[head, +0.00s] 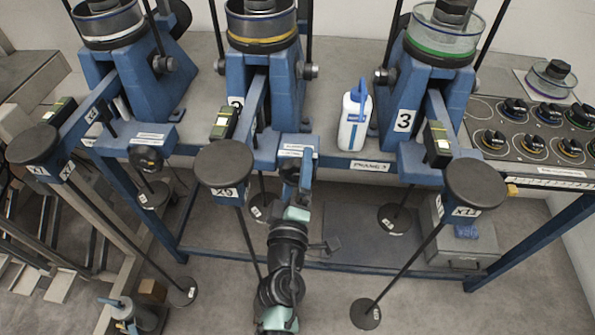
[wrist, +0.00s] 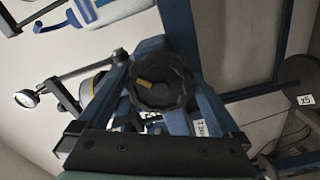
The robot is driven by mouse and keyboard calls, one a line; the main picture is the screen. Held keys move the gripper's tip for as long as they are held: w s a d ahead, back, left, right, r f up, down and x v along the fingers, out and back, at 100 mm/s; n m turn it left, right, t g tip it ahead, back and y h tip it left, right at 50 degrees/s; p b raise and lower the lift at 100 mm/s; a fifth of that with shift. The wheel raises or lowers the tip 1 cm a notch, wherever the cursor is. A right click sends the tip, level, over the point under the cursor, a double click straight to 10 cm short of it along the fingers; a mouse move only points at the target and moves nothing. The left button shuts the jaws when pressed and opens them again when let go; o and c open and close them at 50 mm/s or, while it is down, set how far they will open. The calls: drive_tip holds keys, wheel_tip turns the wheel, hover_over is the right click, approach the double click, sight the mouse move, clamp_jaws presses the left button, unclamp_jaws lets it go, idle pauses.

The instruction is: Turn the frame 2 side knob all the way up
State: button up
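Frame 2 (head: 258,95) is the middle blue stand in the head view, with a clear yellow-ringed bowl (head: 262,28) on top. A black ribbed knob (wrist: 160,82) with a yellow mark pointing left in the picture fills the middle of the wrist view. My gripper (head: 298,172) is at the small front box of frame 2, to the right of its lever. In the wrist view my gripper's fingers (wrist: 158,72) stand apart, one on each side of the knob. I cannot tell whether they touch it. In the head view my gripper mostly hides this knob.
A white-blue bottle (head: 355,115) stands right of frame 2 on the bench. Frame 2's lever ends in a round black weight (head: 224,163) left of my arm. Frame 3's weight (head: 474,184) is at right. A knob panel (head: 530,135) lies far right.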

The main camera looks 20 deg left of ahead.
drive_tip(key=v, duration=0.5)
drive_tip(key=shift+s+f+b, duration=0.1)
drive_tip(key=shift+b, duration=0.3)
drive_tip(key=shift+s+d, duration=0.2)
drive_tip(key=shift+s, duration=0.3)
